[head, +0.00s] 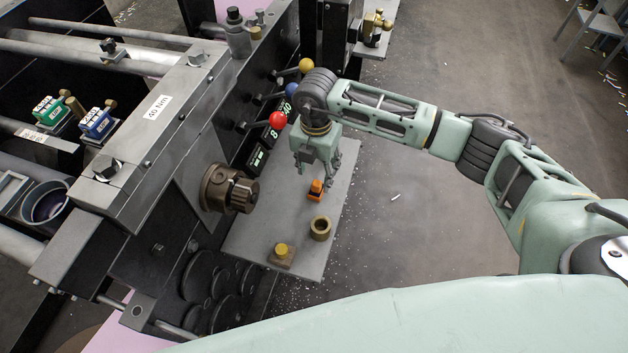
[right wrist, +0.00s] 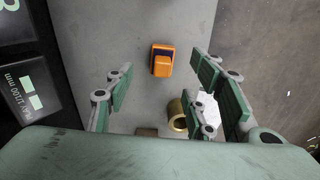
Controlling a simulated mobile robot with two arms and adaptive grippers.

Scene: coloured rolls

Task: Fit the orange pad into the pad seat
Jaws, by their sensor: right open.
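The orange pad (head: 315,190) lies on the grey shelf (head: 290,215) beside the machine. It also shows in the right wrist view (right wrist: 162,60), a small orange block with a raised part and a dark edge. My right gripper (head: 317,173) is above the shelf near the pad, fingers pointing down. In the right wrist view its spread fingers (right wrist: 163,78) are open and empty, with the pad between and slightly beyond the tips. I cannot tell for sure which part is the pad seat. My left gripper is not in view.
A brass ring (head: 320,229) and a yellow-topped brass block (head: 282,254) stand on the shelf near the pad. Left of the shelf, the machine wall carries a bronze knob (head: 229,189) and ball levers, one red (head: 278,119). Green (head: 51,110) and blue (head: 97,123) units sit far left.

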